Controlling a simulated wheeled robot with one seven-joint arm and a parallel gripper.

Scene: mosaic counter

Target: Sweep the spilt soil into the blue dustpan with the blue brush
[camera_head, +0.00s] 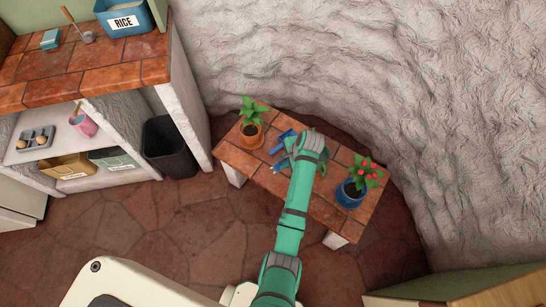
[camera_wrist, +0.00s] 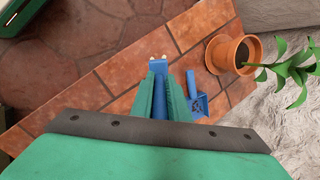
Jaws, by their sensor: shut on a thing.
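The blue brush (camera_wrist: 157,68) is between the two green fingers of my gripper (camera_wrist: 161,92), which is shut on it; two pale spots show at its far end. In the head view, a blue piece of the brush (camera_head: 277,168) shows beside my gripper (camera_head: 285,163), over the tiled bench. The blue dustpan (camera_head: 282,143) lies on the bench near the orange pot, and in the wrist view the dustpan (camera_wrist: 199,104) is just right of my fingers, partly hidden. I cannot make out the spilt soil; my arm covers part of the bench top.
A plant in an orange pot (camera_head: 251,136) stands at the bench's left and a red-flowered plant in a blue pot (camera_head: 350,193) at its right. The bench (camera_head: 232,157) backs onto a rough white wall. A black bin (camera_head: 170,147) stands left, with open floor in front.

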